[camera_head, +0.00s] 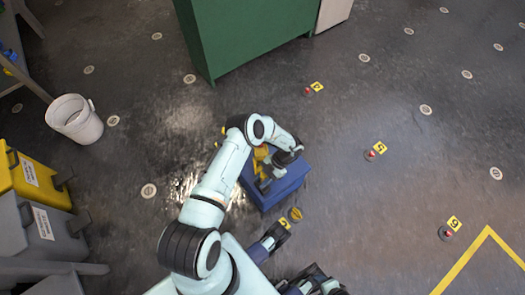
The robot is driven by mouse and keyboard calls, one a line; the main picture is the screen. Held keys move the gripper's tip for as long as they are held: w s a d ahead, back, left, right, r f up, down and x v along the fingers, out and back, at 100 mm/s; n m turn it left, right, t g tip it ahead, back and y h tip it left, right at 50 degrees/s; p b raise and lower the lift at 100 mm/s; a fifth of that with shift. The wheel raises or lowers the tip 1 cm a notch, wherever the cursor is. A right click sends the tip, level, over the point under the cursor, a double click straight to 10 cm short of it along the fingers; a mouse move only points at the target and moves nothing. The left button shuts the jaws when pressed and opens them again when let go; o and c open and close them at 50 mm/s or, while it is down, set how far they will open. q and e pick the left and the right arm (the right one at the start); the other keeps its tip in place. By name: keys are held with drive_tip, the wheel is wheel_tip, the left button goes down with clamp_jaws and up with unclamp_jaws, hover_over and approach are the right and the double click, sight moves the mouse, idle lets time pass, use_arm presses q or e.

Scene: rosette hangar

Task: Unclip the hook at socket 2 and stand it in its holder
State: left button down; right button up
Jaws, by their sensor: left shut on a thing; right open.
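My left gripper (265,184) is over the blue box-shaped stand (290,190) in the middle of the view. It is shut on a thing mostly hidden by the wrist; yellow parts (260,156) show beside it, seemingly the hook. I cannot tell whether it touches the blue stand or hangs above it. My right gripper (300,262) is low in the view, open and empty, right of my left arm. No socket marked 2 can be read. A yellow round piece (295,214) with a small yellow tag (285,223) lies on the floor between the stand and my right gripper.
Floor sockets with yellow number tags 4 (317,87), 5 (379,147) and 6 (454,223) lie to the right. A green cabinet (245,35) stands at the back. A white bucket (75,119) and yellow and grey bins (38,180) stand left. The right floor is mostly clear.

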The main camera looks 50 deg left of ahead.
use_arm(q)
drive_tip(key=shift+f, duration=0.15)
drive_tip(key=shift+f+b, duration=1.7)
drive_tip(key=shift+f, duration=0.1)
drive_tip(key=shift+f, duration=0.1)
